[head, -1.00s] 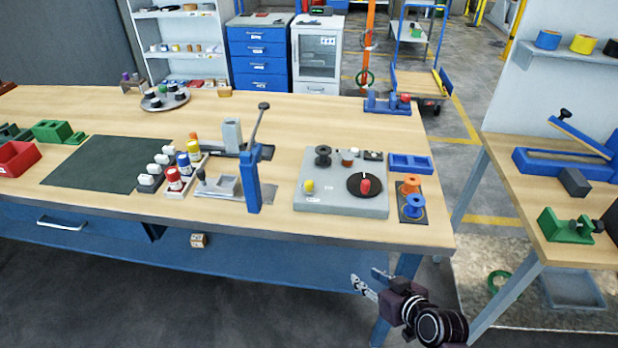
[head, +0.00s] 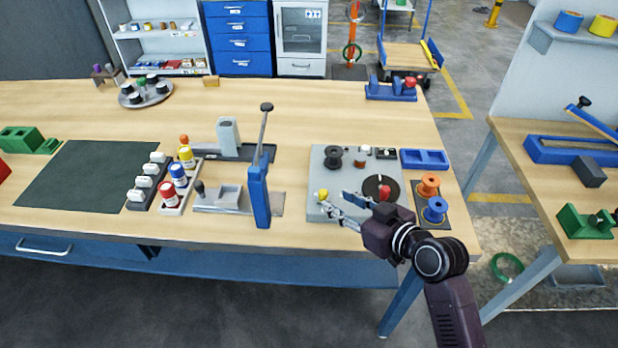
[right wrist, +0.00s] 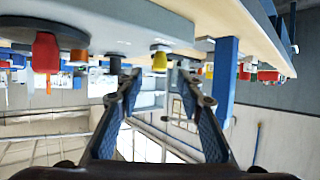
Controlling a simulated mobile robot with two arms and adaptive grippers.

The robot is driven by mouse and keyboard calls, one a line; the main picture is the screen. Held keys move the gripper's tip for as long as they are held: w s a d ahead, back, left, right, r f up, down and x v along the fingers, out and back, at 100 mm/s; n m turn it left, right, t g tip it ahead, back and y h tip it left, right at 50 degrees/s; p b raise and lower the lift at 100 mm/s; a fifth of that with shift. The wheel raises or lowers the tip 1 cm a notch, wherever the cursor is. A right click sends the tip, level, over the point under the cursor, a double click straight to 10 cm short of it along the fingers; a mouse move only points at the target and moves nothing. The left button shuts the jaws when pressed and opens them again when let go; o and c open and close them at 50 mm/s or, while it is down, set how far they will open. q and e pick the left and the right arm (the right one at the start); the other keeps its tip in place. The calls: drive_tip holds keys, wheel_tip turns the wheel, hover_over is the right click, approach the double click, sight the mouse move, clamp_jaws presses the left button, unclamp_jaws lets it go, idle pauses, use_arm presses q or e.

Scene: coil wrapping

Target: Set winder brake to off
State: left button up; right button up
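The winder appears to be the grey board (head: 327,160) on the workbench. It carries a black spool (head: 333,153), a black disc with a red knob (head: 384,191), and a yellow knob (head: 322,194) at its front left. I cannot tell which part is the brake, and no setting is readable. My right gripper (head: 336,204) is open and empty at the board's front edge, close to the yellow knob. In the upside-down right wrist view, the yellow knob (right wrist: 160,61) shows between the open fingers (right wrist: 159,76), apart from them; the red knob (right wrist: 46,52) is left. My left gripper is not in view.
A blue lever press (head: 258,192) stands left of the board. A blue tray (head: 424,159) and orange and blue spools (head: 435,210) sit close on its right. Bottles (head: 178,175) stand farther left. The bench behind the board is mostly clear.

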sight(326, 194)
drive_tip(key=shift+w+a+f, duration=0.15)
drive_tip(key=shift+w+a, duration=0.1)
drive_tip(key=shift+w, duration=0.15)
drive_tip(key=shift+w+a, duration=0.2)
drive_tip(key=shift+p+x, duration=0.45)
drive_tip(key=shift+x, duration=0.65)
drive_tip(key=x, duration=0.2)
drive_tip(key=shift+w+a+f, duration=0.15)
drive_tip(key=shift+w, duration=0.05)
drive_tip(key=shift+w+a+f, duration=0.15)
drive_tip(key=shift+w+a, duration=0.05)
drive_tip(key=shift+w, duration=0.05)
drive_tip(key=shift+w+a+f, duration=0.15)
clamp_jaws()
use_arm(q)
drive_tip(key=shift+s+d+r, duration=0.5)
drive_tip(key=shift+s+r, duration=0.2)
